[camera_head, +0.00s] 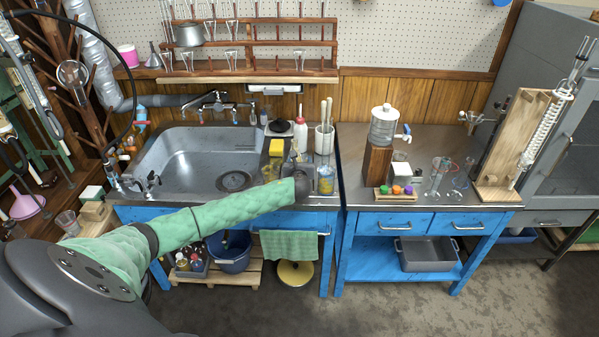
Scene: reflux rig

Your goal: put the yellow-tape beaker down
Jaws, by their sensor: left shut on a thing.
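The yellow-tape beaker (326,181) is a small clear vessel with yellow on it, at the front right of the sink counter. My left arm, in a green sleeve, comes in from the lower left. Its dark gripper (309,182) is at the beaker's left side and appears shut on it. The fingertips are small and partly hidden. I cannot tell whether the beaker's base touches the counter. My right gripper is not in view.
A white holder with brushes (324,140) and a white bottle (300,133) stand behind the beaker. The right bench (350,185) carries a wooden block, colored stoppers and glassware.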

